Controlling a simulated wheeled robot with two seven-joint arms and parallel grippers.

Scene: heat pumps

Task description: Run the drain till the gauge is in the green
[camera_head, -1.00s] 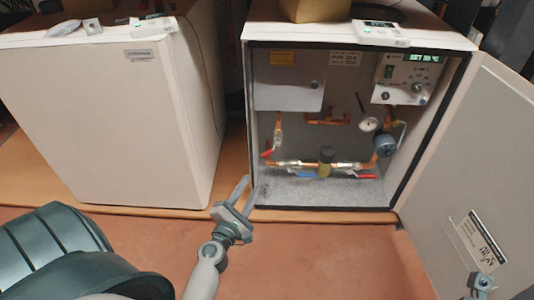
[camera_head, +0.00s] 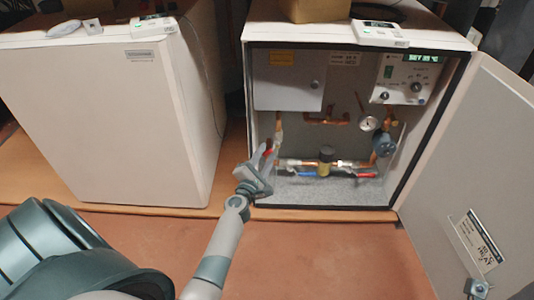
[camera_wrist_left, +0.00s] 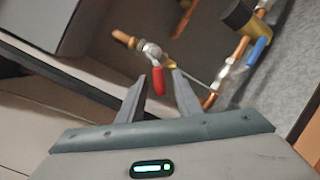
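The pressure gauge (camera_head: 369,123) is a small white dial inside the open cabinet; its needle and any green band are too small to read. A valve with a red lever (camera_wrist_left: 158,82) sits on a copper pipe at the cabinet's left side. In the head view that lever (camera_head: 268,149) is partly covered by my left gripper (camera_head: 266,155), which reaches in at the lower left of the opening. In the left wrist view my left gripper (camera_wrist_left: 159,82) is open, its fingers apart on either side of the red lever's lower end; contact cannot be told. My right gripper is out of view.
A blue lever (camera_head: 308,174) and another red lever (camera_head: 366,175) are on the lower pipe, beside a brass fitting (camera_head: 325,160). A control panel (camera_head: 408,78) is above. The open door (camera_head: 470,170) stands right; a closed white cabinet (camera_head: 120,120) stands left.

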